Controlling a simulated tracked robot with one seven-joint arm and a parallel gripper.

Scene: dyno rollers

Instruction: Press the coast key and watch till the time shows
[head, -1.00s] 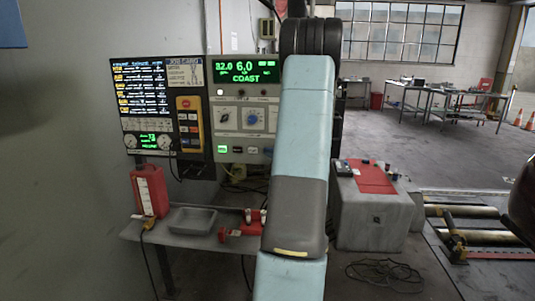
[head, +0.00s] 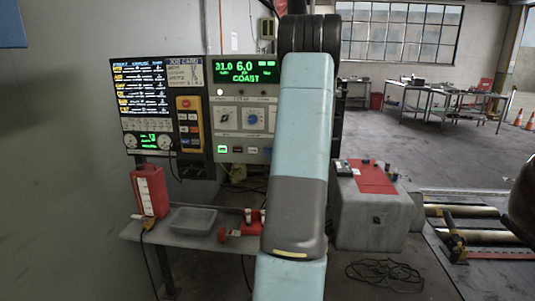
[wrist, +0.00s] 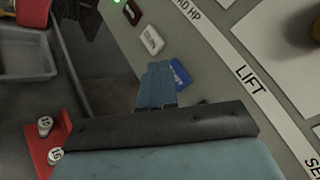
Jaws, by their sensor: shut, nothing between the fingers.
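The roller console (head: 233,132) stands left of my arm in the head view. Its green display (head: 238,68) reads 31.0 and 6.0 with COAST below. A row of keys runs along the console's lower part, with a green-lit key (head: 222,150) at left. In the wrist view my gripper (wrist: 160,67) is shut and empty, its light blue fingertips over the console face, close beside a blue key (wrist: 181,74). A white key (wrist: 152,40) is just beyond them. I cannot read the key labels or tell whether the tips touch a key. The head view hides my gripper behind my arm.
A shelf (head: 190,237) below the console holds a grey tray (head: 194,221), a red container (head: 150,192) and red blocks. A grey cabinet (head: 372,218) with a red top stands right of my arm. Rollers (head: 478,238) lie in the floor at far right.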

